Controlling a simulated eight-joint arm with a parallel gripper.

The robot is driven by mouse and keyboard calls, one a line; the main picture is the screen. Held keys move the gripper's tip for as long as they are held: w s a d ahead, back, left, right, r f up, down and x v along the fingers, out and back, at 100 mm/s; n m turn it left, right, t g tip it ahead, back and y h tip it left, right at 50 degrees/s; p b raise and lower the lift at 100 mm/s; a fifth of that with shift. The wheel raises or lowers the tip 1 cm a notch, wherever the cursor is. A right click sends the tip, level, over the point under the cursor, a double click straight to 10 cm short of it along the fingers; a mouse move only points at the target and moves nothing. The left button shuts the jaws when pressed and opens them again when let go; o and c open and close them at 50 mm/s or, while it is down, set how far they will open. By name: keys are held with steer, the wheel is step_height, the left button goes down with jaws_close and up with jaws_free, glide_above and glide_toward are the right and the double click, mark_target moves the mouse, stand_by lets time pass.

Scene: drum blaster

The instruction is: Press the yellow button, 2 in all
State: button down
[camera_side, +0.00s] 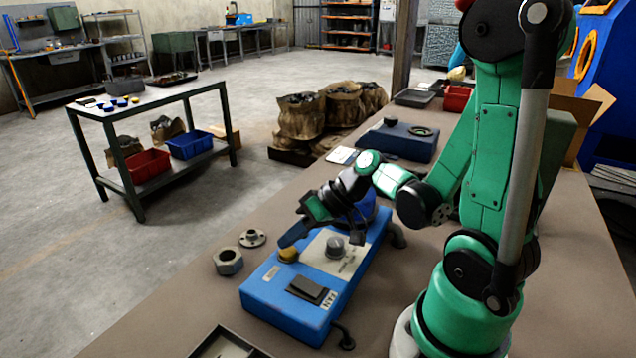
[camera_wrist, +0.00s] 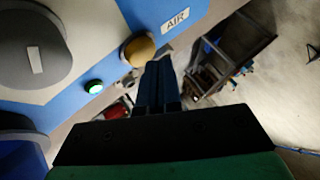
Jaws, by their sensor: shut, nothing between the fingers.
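The yellow button (camera_side: 288,255) is a round dull-yellow cap on the blue control box (camera_side: 285,313), near the box's left edge. In the wrist view the yellow button (camera_wrist: 139,48) shows beside the AIR label, just left of my fingertips. My gripper (camera_side: 284,241) is shut and empty, its blue fingers slanting down to the left with the tips just above the button in the side view. The wrist view shows my gripper (camera_wrist: 159,66) with both fingers together. I cannot tell whether the tips touch the button.
The box also carries a grey knob (camera_side: 335,248), a dark rocker switch (camera_side: 311,290) and a lit green lamp (camera_wrist: 93,86). A hex nut (camera_side: 228,262) and a flanged part (camera_side: 252,238) lie left of it.

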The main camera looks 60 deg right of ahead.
mark_target(293, 250)
steer(key=shift+r, duration=0.4)
steer(key=shift+r, duration=0.1)
steer(key=shift+r, duration=2.45)
